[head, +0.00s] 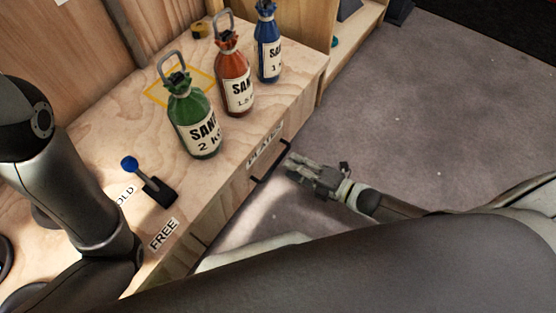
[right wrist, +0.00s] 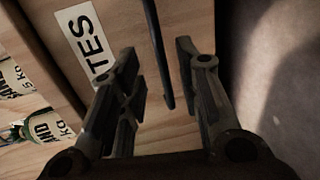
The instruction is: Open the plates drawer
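The plates drawer front (head: 256,172), in the bench's side, appears flush and closed, with a "PLATES" label (head: 265,146). Its black bar handle (head: 270,163) stands out below the label. My right gripper (head: 294,168) is open beside the handle. In the right wrist view the dark handle bar (right wrist: 157,50) runs between the spread fingers of my right gripper (right wrist: 160,58), which are not closed on it; I cannot tell whether they touch it. The label (right wrist: 82,42) lies left of the bar. My left arm is at the left; its gripper is not visible.
Green (head: 192,120), red (head: 234,80) and blue (head: 269,45) sand bottles stand on the wooden bench top (head: 120,120). A blue-knobbed lever (head: 130,164) stands between "HOLD" and "FREE" labels. The grey floor (head: 410,120) right of the drawer is clear.

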